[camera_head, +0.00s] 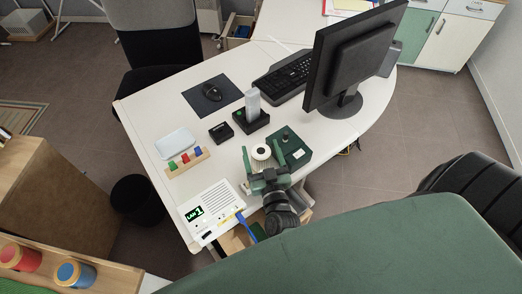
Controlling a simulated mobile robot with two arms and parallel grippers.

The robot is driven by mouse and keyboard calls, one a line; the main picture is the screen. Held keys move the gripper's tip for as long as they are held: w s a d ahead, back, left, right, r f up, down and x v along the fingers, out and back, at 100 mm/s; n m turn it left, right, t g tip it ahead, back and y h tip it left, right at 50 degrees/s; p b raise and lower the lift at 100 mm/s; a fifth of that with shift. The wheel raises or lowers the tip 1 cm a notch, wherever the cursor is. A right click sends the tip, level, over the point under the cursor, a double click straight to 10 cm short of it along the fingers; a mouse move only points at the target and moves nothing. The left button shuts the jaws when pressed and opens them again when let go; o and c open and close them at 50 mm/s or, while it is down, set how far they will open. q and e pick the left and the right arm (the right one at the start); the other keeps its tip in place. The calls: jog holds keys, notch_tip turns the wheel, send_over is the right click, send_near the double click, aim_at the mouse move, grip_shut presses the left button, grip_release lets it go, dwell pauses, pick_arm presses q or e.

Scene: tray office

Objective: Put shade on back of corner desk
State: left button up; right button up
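The corner desk (222,163) is white, with a curved right edge. A small round white piece with a dark centre (261,152), which may be the shade, is near the desk's front edge. My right gripper (264,155) is open, with one finger on each side of this piece; I cannot tell whether they touch it. Beside it is a dark green box (293,147). A pale upright cylinder (252,104) stands on a black base (251,121). My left gripper is not in view.
A monitor (352,55), keyboard (284,77) and mouse (211,92) on a dark mat occupy the desk's far part. A white device (213,212), peg block (187,161) and pale dish (175,143) are at left. A large green surface (350,245) fills the foreground.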

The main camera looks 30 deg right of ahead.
jog(key=shift+r, duration=0.1)
jog(key=shift+r, duration=0.2)
jog(key=b+v, duration=0.1)
jog(key=v, duration=0.9)
jog(key=shift+s+a+f, duration=0.1)
jog(key=shift+s+f, duration=0.05)
jog(key=shift+s, duration=0.25)
jog(key=shift+s+a, duration=0.15)
jog(key=shift+s, duration=0.45)
